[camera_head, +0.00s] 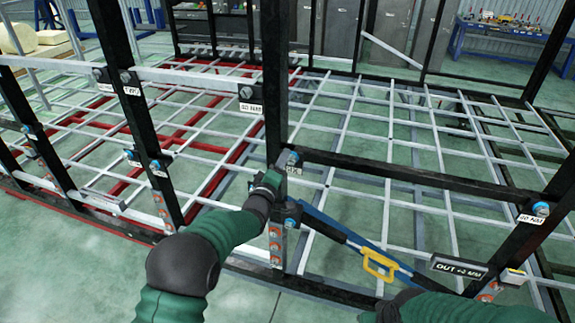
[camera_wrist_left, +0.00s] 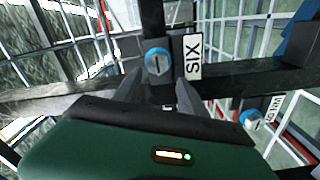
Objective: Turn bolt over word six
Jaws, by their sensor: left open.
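The bolt (camera_wrist_left: 157,61) with a blue collar is on a black post, right beside a white label reading SIX (camera_wrist_left: 194,57) in the left wrist view. In the head view the small label (camera_head: 294,170) is on the dark post, partly hidden, and the bolt (camera_head: 293,157) shows just above it. My left gripper (camera_wrist_left: 158,92) is open, its two grey fingers pointing at the post just short of the bolt, one to each side. In the head view my left gripper (camera_head: 277,173) is close against the post. My right gripper is not visible; only part of that arm shows.
A blue bar with a yellow handle (camera_head: 380,265) slopes down rightward from the post, near a label OUT +2 MM (camera_head: 459,268). Other labelled bolts (camera_head: 541,209) sit on the frame. Black posts and a white lattice (camera_head: 415,150) surround the work area.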

